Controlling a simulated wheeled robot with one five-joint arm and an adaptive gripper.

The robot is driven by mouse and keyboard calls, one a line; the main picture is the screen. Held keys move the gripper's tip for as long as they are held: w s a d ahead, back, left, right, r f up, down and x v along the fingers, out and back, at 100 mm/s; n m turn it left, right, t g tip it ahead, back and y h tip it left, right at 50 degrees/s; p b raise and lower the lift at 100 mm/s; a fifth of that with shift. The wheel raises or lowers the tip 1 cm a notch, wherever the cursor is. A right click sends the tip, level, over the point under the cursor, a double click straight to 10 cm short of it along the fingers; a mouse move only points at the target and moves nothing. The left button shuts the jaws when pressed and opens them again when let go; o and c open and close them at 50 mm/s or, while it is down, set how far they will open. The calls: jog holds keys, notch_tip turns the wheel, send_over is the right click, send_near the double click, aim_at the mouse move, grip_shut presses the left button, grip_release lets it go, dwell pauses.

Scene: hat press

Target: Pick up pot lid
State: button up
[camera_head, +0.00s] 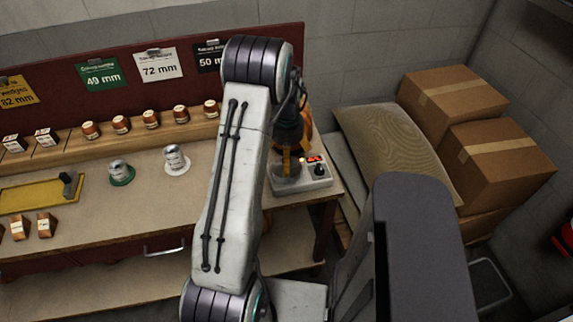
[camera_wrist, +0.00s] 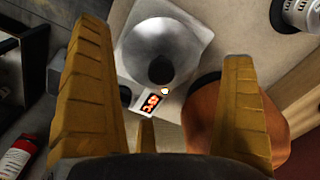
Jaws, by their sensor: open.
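A round, shiny grey metal piece with a dark round knob, looking like the pot lid (camera_wrist: 165,32), sits on a pale box with a lit red display (camera_wrist: 152,103) in the wrist view. In the head view this box (camera_head: 318,181) stands at the bench's right end, and the lid is mostly hidden by my gripper. My gripper (camera_head: 288,165) points down over it. In the wrist view its yellow fingers (camera_wrist: 165,110) are wide apart with nothing between them, either side of the knob in the picture. Contact cannot be told.
A copper-coloured rounded vessel (camera_wrist: 200,115) is close by the right finger. Grey-topped pieces on green (camera_head: 121,174) and white (camera_head: 177,162) bases stand left on the bench (camera_head: 100,225). Cardboard boxes (camera_head: 505,155) and a sack (camera_head: 395,140) are at the right.

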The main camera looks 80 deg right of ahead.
aim_at(277, 167)
jog(key=shift+f+p, duration=0.35)
jog(key=shift+f, duration=1.45)
jog(key=shift+c, duration=0.4)
jog(key=c, duration=1.1)
jog(key=shift+a+f, duration=0.15)
jog(key=shift+a, duration=0.05)
grip_shut()
